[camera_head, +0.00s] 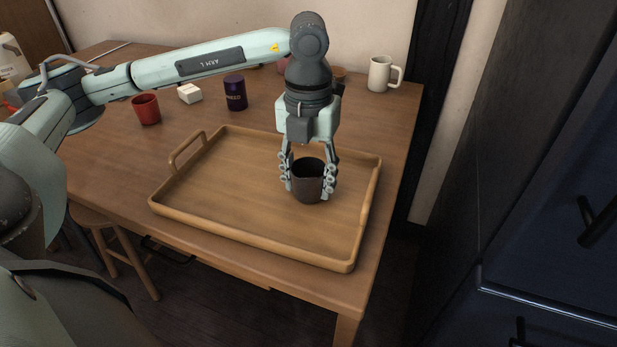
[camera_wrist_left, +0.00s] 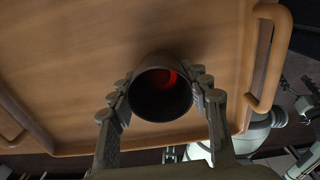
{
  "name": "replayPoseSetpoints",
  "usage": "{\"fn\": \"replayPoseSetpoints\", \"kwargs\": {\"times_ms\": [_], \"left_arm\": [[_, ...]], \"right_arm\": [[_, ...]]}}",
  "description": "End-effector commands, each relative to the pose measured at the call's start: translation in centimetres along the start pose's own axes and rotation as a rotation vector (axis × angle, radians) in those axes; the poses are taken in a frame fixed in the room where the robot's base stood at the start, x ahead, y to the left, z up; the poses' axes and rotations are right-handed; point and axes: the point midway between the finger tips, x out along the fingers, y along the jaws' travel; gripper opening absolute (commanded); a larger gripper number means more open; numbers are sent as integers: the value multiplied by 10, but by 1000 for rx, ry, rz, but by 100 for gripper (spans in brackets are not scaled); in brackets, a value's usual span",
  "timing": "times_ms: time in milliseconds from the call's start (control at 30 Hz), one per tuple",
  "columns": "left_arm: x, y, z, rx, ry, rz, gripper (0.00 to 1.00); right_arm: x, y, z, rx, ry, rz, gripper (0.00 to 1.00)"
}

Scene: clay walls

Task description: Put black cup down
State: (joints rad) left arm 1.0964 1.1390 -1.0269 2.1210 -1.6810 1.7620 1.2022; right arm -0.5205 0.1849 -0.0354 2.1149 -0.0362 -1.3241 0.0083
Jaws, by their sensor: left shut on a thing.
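The black cup (camera_head: 308,181) is upright at the right part of the wooden tray (camera_head: 215,222) in the head view. My left gripper (camera_head: 308,178) comes down from above with its fingers on both sides of the cup and is shut on it. In the left wrist view, the cup (camera_wrist_left: 160,92) shows its open mouth between the two fingers (camera_wrist_left: 162,105), with a red glow inside. Whether its base touches the tray or hovers just above it I cannot tell.
A red cup (camera_head: 146,109), a white block (camera_head: 189,93) and a dark purple can (camera_head: 235,93) stand behind the tray on the wooden table (camera_head: 105,165). A cream mug (camera_head: 381,74) is at the back right. The tray's left and middle are bare.

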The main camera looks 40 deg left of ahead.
Motion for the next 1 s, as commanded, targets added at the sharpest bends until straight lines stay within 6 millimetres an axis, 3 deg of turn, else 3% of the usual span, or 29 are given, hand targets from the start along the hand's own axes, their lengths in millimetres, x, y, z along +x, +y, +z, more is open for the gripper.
{"fn": "replayPoseSetpoints", "kwargs": {"times_ms": [67, 100, 233, 667, 1000], "left_arm": [[2, 0, 0, 0, 0, 0, 14], [1, 0, 0, 0, 0, 0, 51], [1, 0, 0, 0, 0, 0, 67], [-5, 0, 0, 0, -1, -1, 68], [-74, -1, 1, 1, -5, -3, 68]], "right_arm": [[-4, 1, -1, -1, 5, 2, 73], [-7, 1, -3, -1, 10, 3, 73], [-8, 1, -5, -1, 15, 3, 73], [-3, -2, -2, 6, 6, -5, 73], [2, -4, 0, 9, 3, -10, 73]]}}
